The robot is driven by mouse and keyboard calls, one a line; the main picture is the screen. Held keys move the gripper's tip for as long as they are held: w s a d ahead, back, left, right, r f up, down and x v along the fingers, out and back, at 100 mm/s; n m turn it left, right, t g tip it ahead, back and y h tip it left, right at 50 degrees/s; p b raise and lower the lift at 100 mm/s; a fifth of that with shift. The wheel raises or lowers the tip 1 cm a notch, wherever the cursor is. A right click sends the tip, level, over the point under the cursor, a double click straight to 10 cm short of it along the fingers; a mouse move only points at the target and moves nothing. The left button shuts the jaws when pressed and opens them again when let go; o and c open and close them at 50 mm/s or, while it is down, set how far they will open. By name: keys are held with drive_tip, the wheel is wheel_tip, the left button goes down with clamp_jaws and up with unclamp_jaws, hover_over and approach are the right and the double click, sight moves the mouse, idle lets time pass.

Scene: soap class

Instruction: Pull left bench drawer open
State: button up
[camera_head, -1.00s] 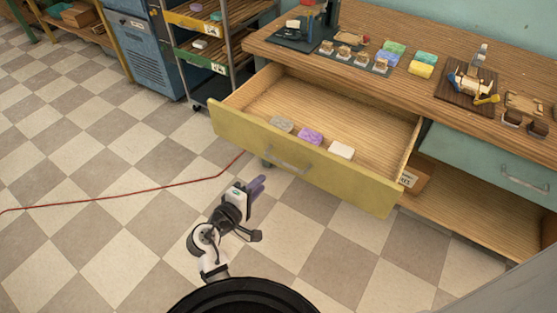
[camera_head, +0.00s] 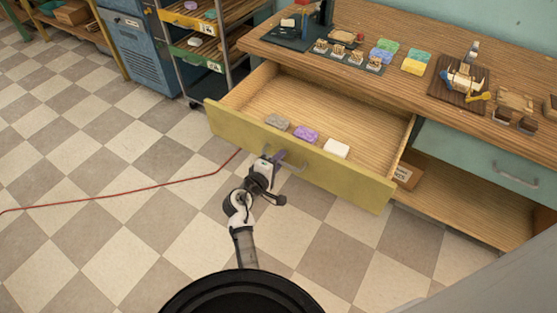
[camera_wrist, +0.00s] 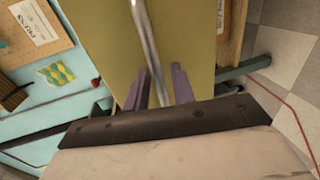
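The left bench drawer (camera_head: 290,157) has a yellow front and stands well open below the bench top. Its grey bar handle (camera_head: 298,168) is partly hidden by my gripper (camera_head: 277,156), which is at the handle's left part. In the wrist view, the handle (camera_wrist: 147,35) runs down between the two purple fingers of my gripper (camera_wrist: 160,85). The fingers are apart, with a small gap seen beside the bar, so the gripper looks open around it. In the drawer lie a grey soap (camera_head: 278,121), a purple soap (camera_head: 306,135) and a white soap (camera_head: 337,149).
The wooden bench top (camera_head: 400,95) holds coloured soaps, stamps and a small press. A teal drawer (camera_head: 490,160) is shut at the right. A shelf cart (camera_head: 200,50) stands left of the bench. A red cable (camera_head: 120,192) lies on the floor. The floor before the drawer is clear.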

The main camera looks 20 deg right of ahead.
sight(289, 147)
drive_tip(key=shift+c, duration=0.2)
clamp_jaws()
drive_tip(key=x, duration=0.3)
drive_tip(key=r+x, duration=0.1)
drive_tip(key=x, duration=0.2)
drive_tip(key=shift+w+d+r+b, duration=0.15)
drive_tip(key=shift+w+d+b, duration=0.1)
drive_tip(key=shift+b, duration=0.15)
drive_tip(key=shift+o, duration=0.2)
unclamp_jaws()
